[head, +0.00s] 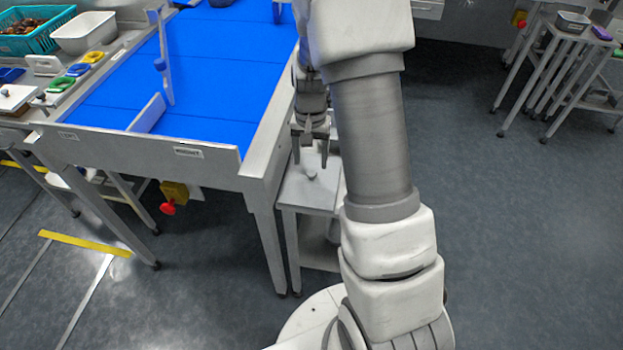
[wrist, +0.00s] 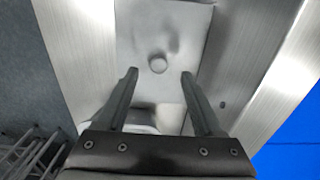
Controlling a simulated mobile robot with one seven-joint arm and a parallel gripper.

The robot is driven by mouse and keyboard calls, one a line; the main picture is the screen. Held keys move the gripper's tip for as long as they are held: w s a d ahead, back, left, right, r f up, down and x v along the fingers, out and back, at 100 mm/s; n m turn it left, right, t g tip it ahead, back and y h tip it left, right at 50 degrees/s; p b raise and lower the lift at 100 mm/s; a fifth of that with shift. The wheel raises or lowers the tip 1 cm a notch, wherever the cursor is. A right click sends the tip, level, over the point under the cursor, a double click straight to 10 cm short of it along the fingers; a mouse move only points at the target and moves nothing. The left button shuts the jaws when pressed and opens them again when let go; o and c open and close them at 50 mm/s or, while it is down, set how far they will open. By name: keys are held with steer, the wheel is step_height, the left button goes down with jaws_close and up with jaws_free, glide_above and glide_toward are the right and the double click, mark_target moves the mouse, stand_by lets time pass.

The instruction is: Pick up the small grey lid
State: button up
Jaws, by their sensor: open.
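A small grey lid (wrist: 190,35) with a round knob (wrist: 157,64) lies flat below my gripper in the wrist view. In the head view its knob (head: 311,176) shows on the small side stand (head: 300,198) beside the blue conveyor. My gripper (wrist: 158,73) is open and empty, with one finger on each side of the knob in the picture. In the head view my gripper (head: 310,162) points down above the lid. The gap in height between fingertips and knob is hard to tell. My arm hides the right part of the stand in the head view.
The blue conveyor (head: 215,60) with its metal frame stands close to the left. A pale object (wrist: 146,116) shows between my fingers in the wrist view, partly hidden. A teal basket (head: 25,35) and a white bin (head: 85,33) stand far left.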

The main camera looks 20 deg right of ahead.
mark_target(312, 173)
step_height(312, 173, down, 4)
steer(key=shift+d+f+b, duration=0.15)
steer(key=shift+f+b, duration=0.1)
steer(key=shift+b, duration=0.2)
jaws_close()
